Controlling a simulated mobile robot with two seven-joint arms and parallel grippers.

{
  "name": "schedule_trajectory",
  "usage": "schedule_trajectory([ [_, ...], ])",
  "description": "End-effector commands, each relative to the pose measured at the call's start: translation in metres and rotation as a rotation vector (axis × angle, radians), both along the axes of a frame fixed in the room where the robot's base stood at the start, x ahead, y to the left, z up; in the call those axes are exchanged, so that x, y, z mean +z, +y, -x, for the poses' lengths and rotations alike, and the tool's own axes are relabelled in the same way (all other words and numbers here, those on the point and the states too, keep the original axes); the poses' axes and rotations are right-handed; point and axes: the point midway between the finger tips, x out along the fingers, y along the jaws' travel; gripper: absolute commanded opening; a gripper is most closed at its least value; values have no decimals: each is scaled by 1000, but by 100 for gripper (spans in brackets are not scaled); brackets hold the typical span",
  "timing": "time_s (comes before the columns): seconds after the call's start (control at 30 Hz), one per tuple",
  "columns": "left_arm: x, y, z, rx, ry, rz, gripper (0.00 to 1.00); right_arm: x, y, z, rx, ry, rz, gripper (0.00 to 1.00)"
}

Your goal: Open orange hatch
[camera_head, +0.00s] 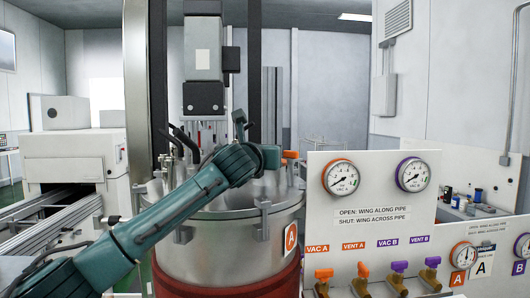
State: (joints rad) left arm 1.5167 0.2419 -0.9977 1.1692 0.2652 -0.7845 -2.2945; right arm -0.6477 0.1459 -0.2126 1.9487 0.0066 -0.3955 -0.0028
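My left arm reaches from the lower left over the vessel. The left gripper (239,123) seems to point up above the vessel's top; its fingers are too small to read. My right gripper is not in view.
A panel (368,212) on the right carries gauges with orange and purple rims. Several orange and purple wing valves (324,274) sit along its lower part. A dark column and a grey machine head (203,60) stand over the vessel. A conveyor (50,215) lies left.

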Motion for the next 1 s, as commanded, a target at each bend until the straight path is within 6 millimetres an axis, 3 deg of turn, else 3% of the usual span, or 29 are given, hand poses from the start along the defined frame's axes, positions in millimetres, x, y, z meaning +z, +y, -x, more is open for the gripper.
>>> schedule_trajectory([
  [0.13,0,0,0,0,0,0,0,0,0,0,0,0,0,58],
  [1.0,15,2,-3,0,-10,0,0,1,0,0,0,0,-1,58],
])
